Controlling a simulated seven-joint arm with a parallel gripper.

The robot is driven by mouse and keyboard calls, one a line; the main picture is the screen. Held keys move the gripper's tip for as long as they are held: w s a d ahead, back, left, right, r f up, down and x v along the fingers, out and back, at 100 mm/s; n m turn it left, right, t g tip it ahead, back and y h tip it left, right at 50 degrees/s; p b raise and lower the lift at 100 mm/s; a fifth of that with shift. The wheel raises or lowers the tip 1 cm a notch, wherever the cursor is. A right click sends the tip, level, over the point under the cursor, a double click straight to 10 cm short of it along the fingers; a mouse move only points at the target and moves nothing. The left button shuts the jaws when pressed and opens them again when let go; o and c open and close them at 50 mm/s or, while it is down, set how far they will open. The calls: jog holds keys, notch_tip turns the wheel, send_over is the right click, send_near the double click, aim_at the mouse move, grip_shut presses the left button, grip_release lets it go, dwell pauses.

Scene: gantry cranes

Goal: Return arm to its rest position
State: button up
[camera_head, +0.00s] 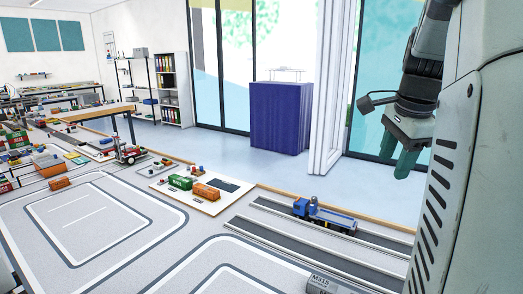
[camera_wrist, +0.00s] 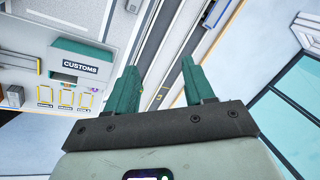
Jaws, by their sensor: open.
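My gripper (camera_head: 407,150) hangs at the upper right of the head view, raised beside my own body and in front of the glass doors. Its two green fingers point down. In the wrist view my gripper (camera_wrist: 157,90) shows its green fingers spread apart with nothing between them. Below the gap lie the dark road lanes (camera_wrist: 165,65) of the layout, some way off. My gripper touches nothing that I can see.
A blue truck (camera_head: 323,215) stands on the track lanes. Green (camera_head: 180,182) and orange (camera_head: 206,191) containers sit on a white board. A customs building (camera_wrist: 80,62) shows in the wrist view. A purple block (camera_head: 281,117) stands on the floor behind.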

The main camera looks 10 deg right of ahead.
jog(key=s+a+n+t, duration=0.1)
jog(key=s+a+n, duration=0.4)
jog(key=a, duration=0.4)
jog(key=s+a+n, duration=0.5)
jog(key=a+n, duration=0.3)
jog(key=a, duration=0.1)
jog(key=s+a+f+n+t+y, duration=0.1)
jog(key=s+a+n, duration=0.5)
jog(key=a+n, duration=0.1)
jog(key=shift+a+t, duration=0.3)
jog(key=shift+a, duration=0.6)
